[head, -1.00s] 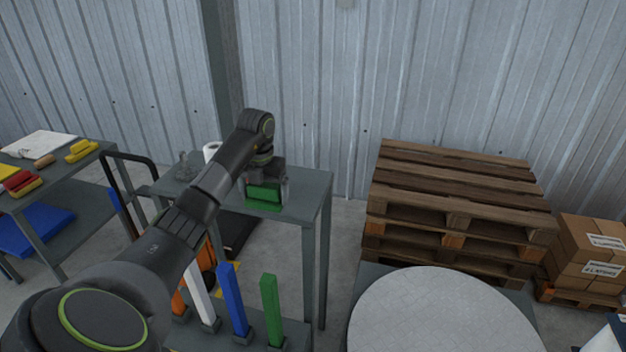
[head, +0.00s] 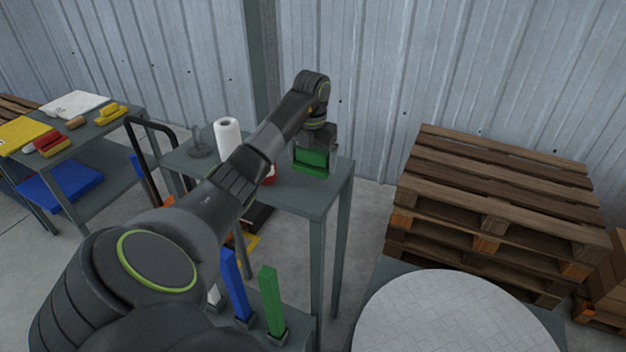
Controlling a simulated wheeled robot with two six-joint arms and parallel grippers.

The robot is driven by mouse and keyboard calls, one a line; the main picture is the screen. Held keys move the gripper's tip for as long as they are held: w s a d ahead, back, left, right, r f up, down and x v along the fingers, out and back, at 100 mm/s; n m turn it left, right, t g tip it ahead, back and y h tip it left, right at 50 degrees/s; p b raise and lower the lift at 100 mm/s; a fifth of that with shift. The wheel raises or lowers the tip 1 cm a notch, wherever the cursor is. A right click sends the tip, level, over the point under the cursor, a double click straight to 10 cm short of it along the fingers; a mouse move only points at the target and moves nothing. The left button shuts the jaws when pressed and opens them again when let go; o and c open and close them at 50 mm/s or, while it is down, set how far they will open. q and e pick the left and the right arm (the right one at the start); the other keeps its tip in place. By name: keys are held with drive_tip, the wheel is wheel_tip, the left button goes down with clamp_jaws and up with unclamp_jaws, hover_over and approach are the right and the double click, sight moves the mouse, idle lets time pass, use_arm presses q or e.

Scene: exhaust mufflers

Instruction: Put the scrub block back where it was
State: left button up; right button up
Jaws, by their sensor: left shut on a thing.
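My left gripper (head: 314,158) is shut on a green block (head: 312,161), which looks like the scrub block. It holds the block at the far right part of the grey side table (head: 305,196). I cannot tell whether the block's underside touches the table top. The gripper's fingers are partly hidden by its own body. My right gripper is not in view.
A paper roll (head: 228,138), a clear glass-like item (head: 200,143) and a partly hidden red item (head: 269,175) stand on the same table. Upright blue (head: 233,285) and green (head: 271,300) bars stand in front. Pallets (head: 500,205) are at right.

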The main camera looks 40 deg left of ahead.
use_arm(q)
drive_tip(key=p, duration=0.2)
hover_over(313, 186)
drive_tip(key=f, duration=0.4)
drive_tip(key=shift+s+f, duration=0.2)
drive_tip(key=shift+f+p, duration=0.3)
drive_tip(key=shift+f, duration=0.05)
drive_tip(key=shift+w+f, duration=0.1)
drive_tip(key=shift+f, duration=0.25)
drive_tip(key=o, duration=0.7)
drive_tip(key=shift+r, duration=0.1)
drive_tip(key=shift+r, duration=0.1)
